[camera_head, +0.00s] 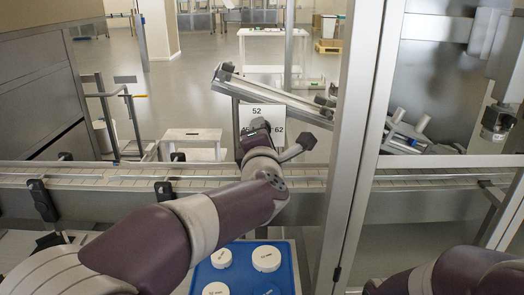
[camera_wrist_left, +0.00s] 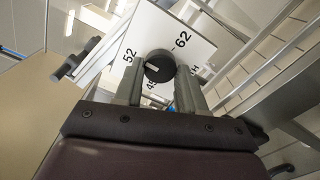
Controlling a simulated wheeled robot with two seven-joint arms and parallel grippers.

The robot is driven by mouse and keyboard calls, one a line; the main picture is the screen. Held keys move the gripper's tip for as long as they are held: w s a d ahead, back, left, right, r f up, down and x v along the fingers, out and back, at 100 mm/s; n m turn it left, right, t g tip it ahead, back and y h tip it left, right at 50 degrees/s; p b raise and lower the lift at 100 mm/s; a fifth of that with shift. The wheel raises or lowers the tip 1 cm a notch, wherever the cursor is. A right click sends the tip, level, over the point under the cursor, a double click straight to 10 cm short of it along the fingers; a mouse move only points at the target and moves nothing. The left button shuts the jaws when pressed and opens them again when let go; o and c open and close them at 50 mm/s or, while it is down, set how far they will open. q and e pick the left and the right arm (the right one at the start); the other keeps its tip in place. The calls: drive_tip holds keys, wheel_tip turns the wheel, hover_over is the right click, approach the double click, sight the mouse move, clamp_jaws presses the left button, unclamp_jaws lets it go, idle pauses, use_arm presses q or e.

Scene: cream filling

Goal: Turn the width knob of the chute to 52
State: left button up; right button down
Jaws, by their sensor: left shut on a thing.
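The chute's white dial plate (camera_head: 268,106) stands ahead, with 52 at its top and 62 at its right. It also shows in the left wrist view (camera_wrist_left: 190,27), tilted, with 52, 62, 45 and a letter H. The round black width knob (camera_wrist_left: 159,66) has a short white mark lying on the left part of its face; I cannot tell the exact number it points to. My left gripper (camera_wrist_left: 160,84) is shut on the knob, a finger on each side. In the head view it (camera_head: 257,136) covers most of the knob. My right gripper is not in view.
The metal chute (camera_head: 285,100) slopes above the plate. A conveyor (camera_head: 110,175) runs across in front. A blue tray (camera_head: 240,250) with white round pieces lies below my left arm. A metal post (camera_head: 362,120) stands right of the dial. A white stool (camera_head: 192,136) is behind.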

use_arm(q)
drive_tip(key=shift+f+n+b, duration=0.15)
drive_tip(key=shift+n+b, duration=1.4)
drive_tip(key=shift+n, duration=0.35)
drive_tip(key=o, duration=1.1)
drive_tip(key=shift+c, duration=0.2)
drive_tip(key=s, duration=1.2)
drive_tip(key=shift+s, duration=0.35)
